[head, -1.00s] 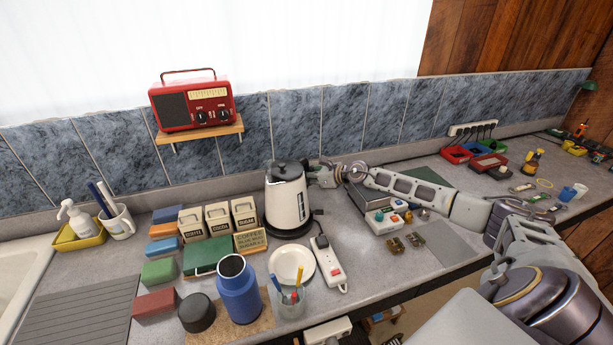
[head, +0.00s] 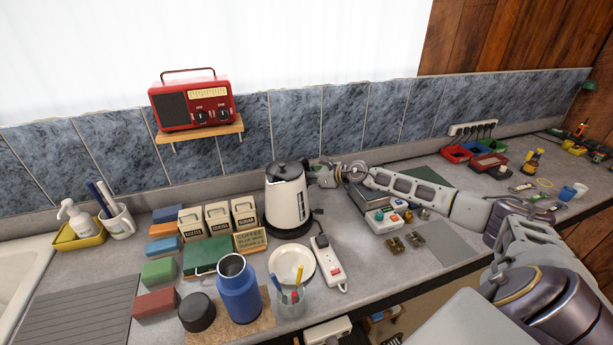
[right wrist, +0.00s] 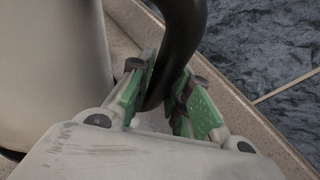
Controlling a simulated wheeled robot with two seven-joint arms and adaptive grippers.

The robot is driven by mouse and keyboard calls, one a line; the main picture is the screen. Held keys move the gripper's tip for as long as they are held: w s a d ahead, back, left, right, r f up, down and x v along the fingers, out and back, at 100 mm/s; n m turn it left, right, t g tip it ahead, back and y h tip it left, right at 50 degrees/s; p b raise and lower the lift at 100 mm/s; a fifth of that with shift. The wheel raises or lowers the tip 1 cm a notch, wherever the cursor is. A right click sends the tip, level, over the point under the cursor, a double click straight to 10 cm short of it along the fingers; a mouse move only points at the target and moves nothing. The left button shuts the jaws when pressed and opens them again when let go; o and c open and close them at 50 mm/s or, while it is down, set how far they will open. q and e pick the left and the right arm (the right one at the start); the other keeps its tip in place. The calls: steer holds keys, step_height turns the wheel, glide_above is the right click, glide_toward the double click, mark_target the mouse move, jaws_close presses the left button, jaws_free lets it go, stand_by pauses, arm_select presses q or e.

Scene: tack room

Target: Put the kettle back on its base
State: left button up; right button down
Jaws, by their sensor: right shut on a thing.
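The white kettle (head: 285,203) with a black lid stands upright in the middle of the counter in the head view. Its black base (head: 289,232) shows as a dark disc directly under it. I cannot tell whether the kettle is fully seated or a sliver above. My right gripper (head: 317,175) is at the kettle's right side, at its handle. In the right wrist view, the green-padded fingers (right wrist: 168,102) are shut on the black handle (right wrist: 182,35), with the kettle's pale body (right wrist: 55,70) to the left. My left gripper is not in view.
Canisters (head: 218,219) stand left of the kettle. A white plate (head: 292,262), a power strip (head: 328,262), a glass with pens (head: 290,302) and a blue flask (head: 239,290) are in front. The tiled wall (head: 295,120) is close behind.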

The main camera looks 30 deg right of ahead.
arm_select(q)
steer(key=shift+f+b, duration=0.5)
steer(key=shift+b, duration=0.05)
arm_select(e)
steer(key=shift+f, duration=0.35)
stand_by(0.3)
steer(key=c, duration=1.6)
jaws_free()
steer(key=shift+f, duration=0.1)
